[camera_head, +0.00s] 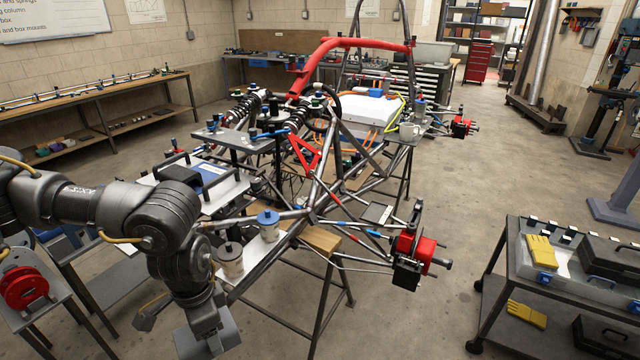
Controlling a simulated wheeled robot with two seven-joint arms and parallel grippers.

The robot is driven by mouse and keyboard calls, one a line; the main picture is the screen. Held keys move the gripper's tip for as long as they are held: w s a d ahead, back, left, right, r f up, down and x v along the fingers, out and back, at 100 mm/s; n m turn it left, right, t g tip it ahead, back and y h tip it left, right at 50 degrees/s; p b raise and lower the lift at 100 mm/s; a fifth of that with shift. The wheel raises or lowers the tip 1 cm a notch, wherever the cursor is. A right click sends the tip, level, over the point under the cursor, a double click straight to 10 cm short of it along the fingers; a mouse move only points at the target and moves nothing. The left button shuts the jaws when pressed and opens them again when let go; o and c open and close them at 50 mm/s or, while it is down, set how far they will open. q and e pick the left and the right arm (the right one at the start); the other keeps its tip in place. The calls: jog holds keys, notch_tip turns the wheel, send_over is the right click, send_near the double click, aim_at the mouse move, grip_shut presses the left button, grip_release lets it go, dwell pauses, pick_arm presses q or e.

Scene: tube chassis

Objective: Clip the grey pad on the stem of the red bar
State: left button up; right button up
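The red bar (350,44) is a bent red tube at the top rear of the tube chassis. Its left end slopes down toward the frame, and a dark upright tube meets its right end. I cannot pick out the grey pad with certainty; a small flat grey panel (378,212) lies on the chassis tubes at the front right. My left arm comes in from the left and bends down; its gripper (206,332) is at the bottom edge, far in front of the red bar. Its fingers are not clear, so I cannot tell whether it is open or holds something. My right gripper is out of view.
The chassis stands on trestles with a wooden block (320,240) in front. Two capped cups (268,226) stand near my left arm. A grey cart (520,265) with yellow gloves (541,250) is at the right. Open floor lies between chassis and cart.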

pick_arm(q)
jog(key=w+r, duration=0.2)
jog(key=shift+d+r, duration=0.4)
jog(key=shift+w+r, duration=0.1)
jog(key=shift+r, duration=0.15)
jog(key=shift+a, duration=0.1)
jog(key=n, duration=0.4)
jog(key=shift+n, duration=0.4)
jog(key=shift+s+a+r+n, duration=0.1)
jog(key=shift+s+a+n, duration=0.05)
jog(key=shift+s+n, duration=0.2)
notch_tip(320, 180, up, 10)
jog(key=w+n, duration=0.1)
jog(key=w, duration=0.1)
jog(key=shift+w+r+n, duration=0.25)
jog(key=shift+w+n, duration=0.1)
jog(key=shift+w, duration=0.05)
